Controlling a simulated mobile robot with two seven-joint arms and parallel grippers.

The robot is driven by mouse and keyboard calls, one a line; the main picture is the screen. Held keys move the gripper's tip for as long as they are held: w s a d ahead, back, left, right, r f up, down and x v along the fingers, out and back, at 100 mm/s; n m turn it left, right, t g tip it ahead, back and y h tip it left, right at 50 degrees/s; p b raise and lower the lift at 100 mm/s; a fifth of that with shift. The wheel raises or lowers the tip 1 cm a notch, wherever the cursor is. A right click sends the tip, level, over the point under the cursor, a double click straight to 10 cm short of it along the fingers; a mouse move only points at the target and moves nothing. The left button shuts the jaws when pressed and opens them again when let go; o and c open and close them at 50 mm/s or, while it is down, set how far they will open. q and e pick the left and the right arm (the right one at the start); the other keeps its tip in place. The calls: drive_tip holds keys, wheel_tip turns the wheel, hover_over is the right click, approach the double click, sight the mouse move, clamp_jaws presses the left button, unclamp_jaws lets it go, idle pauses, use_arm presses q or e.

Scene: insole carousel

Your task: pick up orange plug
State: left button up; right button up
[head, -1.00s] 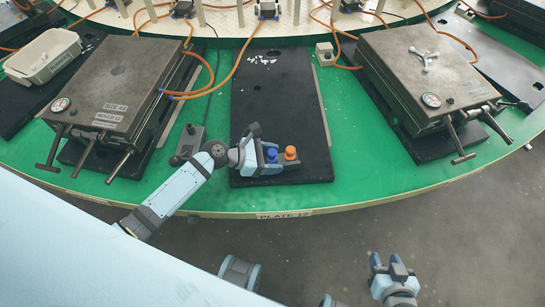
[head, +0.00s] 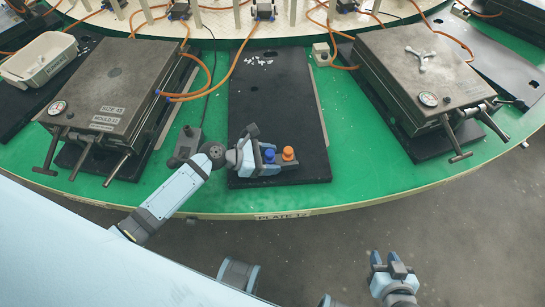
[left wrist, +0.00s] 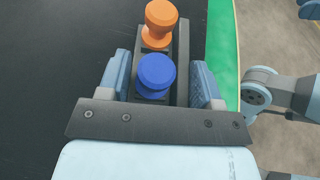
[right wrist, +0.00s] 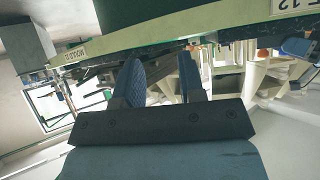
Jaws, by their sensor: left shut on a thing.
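The orange plug (head: 288,153) stands upright on a dark holder (head: 288,165) near the front of the black plate. The blue plug (head: 269,156) stands beside it, nearer my left gripper (head: 260,158). In the left wrist view, the orange plug (left wrist: 160,22) is beyond the fingertips and the blue plug (left wrist: 156,75) is between the fingers. My left gripper (left wrist: 165,80) is shut on the dark holder (left wrist: 182,60), with a finger along each side. The lower parts of the plugs are partly hidden. My right gripper (head: 392,265) is open and empty, away from the table.
The black plate (head: 280,100) lies on the green carousel top (head: 365,150), with small white pieces (head: 259,62) at its back. Heavy moulds stand left (head: 120,80) and right (head: 425,65). A small grey box (head: 188,142) is behind my left arm. Orange hoses run at the back.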

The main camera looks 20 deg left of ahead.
drive_tip(key=w+a+r+n+g+y, duration=0.1)
drive_tip(key=w+a+r, duration=0.1)
drive_tip(key=w+a, duration=0.2)
drive_tip(key=w+a+r+g+y, duration=0.1)
drive_tip(key=w+a, duration=0.3)
drive_tip(key=a, duration=0.2)
drive_tip(key=w+a+r+n+g, duration=0.1)
drive_tip(key=w+a+r, duration=0.1)
drive_tip(key=w+a, duration=0.2)
drive_tip(key=shift+w+a+r+n+y, duration=0.1)
drive_tip(key=shift+a+r+n+y, duration=0.1)
drive_tip(key=shift+a, duration=0.25)
drive_tip(key=shift+w+a+r+n+y, duration=0.1)
drive_tip(key=shift+a+y, duration=0.1)
drive_tip(key=shift+a, duration=0.25)
drive_tip(key=w+a+r+n+g, duration=0.2)
drive_tip(key=a+r+n+g, duration=0.1)
drive_tip(key=a+r, duration=0.3)
drive_tip(key=n+g+h, duration=0.2)
approach(289, 150)
drive_tip(key=x, duration=0.5)
drive_tip(key=shift+s+d+f, duration=0.15)
drive_tip(key=shift+s+f, duration=0.1)
drive_tip(key=shift+w+x, duration=0.15)
drive_tip(key=shift+x, duration=1.2)
drive_tip(key=shift+w+x, duration=0.15)
drive_tip(key=shift+x, duration=1.2)
drive_tip(key=shift+r, duration=0.15)
drive_tip(key=c, duration=0.5)
